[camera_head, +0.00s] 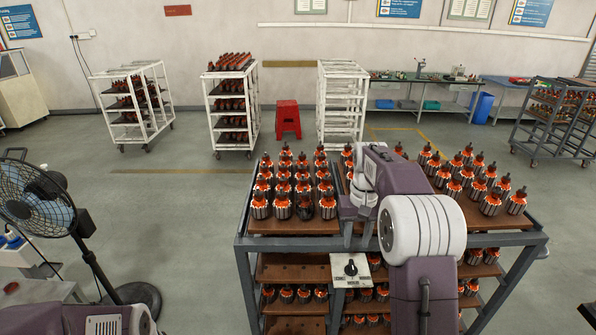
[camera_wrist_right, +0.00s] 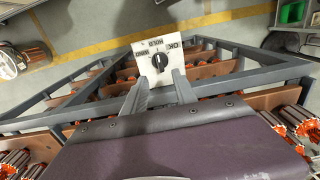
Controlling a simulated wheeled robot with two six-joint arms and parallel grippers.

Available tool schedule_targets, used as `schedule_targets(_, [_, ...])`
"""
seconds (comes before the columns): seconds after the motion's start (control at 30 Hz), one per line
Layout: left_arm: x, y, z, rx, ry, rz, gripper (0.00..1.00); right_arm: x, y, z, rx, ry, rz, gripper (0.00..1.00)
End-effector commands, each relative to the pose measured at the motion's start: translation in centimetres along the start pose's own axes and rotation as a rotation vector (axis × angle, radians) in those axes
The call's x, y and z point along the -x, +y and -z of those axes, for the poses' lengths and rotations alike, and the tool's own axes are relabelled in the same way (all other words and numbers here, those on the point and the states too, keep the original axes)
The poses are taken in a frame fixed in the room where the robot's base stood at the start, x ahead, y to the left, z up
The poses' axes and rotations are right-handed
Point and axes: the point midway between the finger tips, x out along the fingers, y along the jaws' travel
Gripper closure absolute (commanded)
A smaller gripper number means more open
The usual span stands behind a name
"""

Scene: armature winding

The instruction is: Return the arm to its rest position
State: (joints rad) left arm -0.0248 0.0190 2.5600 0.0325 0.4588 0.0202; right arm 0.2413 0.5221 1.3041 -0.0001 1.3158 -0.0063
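My right arm (camera_head: 420,225) reaches over the front of the grey rack with its gripper (camera_head: 357,238) pointing down. In the right wrist view the gripper (camera_wrist_right: 160,82) has its two grey fingers apart with nothing held between them. A white switch plate (camera_head: 350,269) with a black knob is on the rack's front, just below the fingers. The plate (camera_wrist_right: 172,74) also shows beyond the fingertips in the wrist view; whether they touch it I cannot tell. My left arm (camera_head: 80,318) shows only in part at the lower left; its gripper is out of view.
The grey rack (camera_head: 290,242) carries several orange-and-silver armatures (camera_head: 283,205) on brown boards, close around my right arm. A black fan (camera_head: 75,220) stands at the left. White carts (camera_head: 230,105), a red stool (camera_head: 288,118) and a workbench (camera_head: 420,82) stand farther back. Open floor lies between.

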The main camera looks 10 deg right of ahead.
Motion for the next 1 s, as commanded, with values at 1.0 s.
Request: schedule_targets(1.0, [-11.4, -0.2, -1.2, 0.0, 0.0, 0.0, 0.64, -22.3, -6.4, -20.5, 0.211, 0.103, 0.031, 0.66])
